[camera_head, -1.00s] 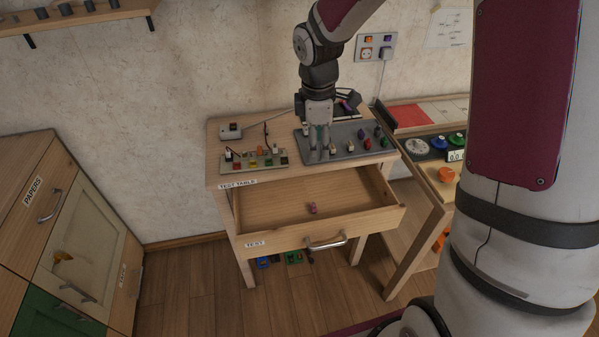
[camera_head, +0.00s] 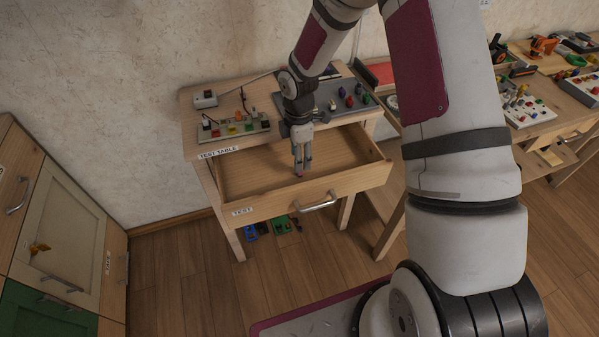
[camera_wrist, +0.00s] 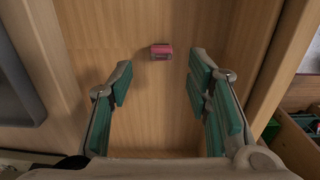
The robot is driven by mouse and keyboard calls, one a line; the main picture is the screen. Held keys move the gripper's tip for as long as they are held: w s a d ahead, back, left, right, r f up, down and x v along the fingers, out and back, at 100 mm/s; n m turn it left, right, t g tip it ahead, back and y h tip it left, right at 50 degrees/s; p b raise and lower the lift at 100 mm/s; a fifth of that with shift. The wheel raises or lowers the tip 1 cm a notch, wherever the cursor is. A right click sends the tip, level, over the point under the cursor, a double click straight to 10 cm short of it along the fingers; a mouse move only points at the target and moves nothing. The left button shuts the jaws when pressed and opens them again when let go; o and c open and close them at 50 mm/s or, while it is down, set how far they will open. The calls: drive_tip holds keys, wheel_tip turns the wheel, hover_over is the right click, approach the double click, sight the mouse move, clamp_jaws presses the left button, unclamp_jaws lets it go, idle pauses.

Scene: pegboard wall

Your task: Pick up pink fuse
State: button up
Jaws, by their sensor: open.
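The pink fuse (camera_wrist: 161,52) lies on the bare wooden floor of the open drawer (camera_head: 245,182). In the wrist view it sits at the top centre, beyond my fingertips and roughly in line with the gap between them. In the head view only a bit of the fuse (camera_head: 299,174) shows at the tips of my gripper (camera_head: 301,171). My gripper points down into the drawer. In the wrist view my gripper (camera_wrist: 160,82) is open, with its green-padded fingers apart and nothing between them.
The drawer's front with its metal handle (camera_head: 318,202) stands pulled out below the test table (camera_head: 196,125). A strip of coloured parts (camera_head: 234,128) and a grey board (camera_head: 325,105) lie on the tabletop. The rest of the drawer floor looks empty.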

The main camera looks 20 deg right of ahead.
drive_tip(key=shift+s+d+f, duration=0.1)
drive_tip(key=shift+d+f, duration=0.05)
drive_tip(key=shift+f, duration=2.6)
drive_tip(key=c, duration=0.9)
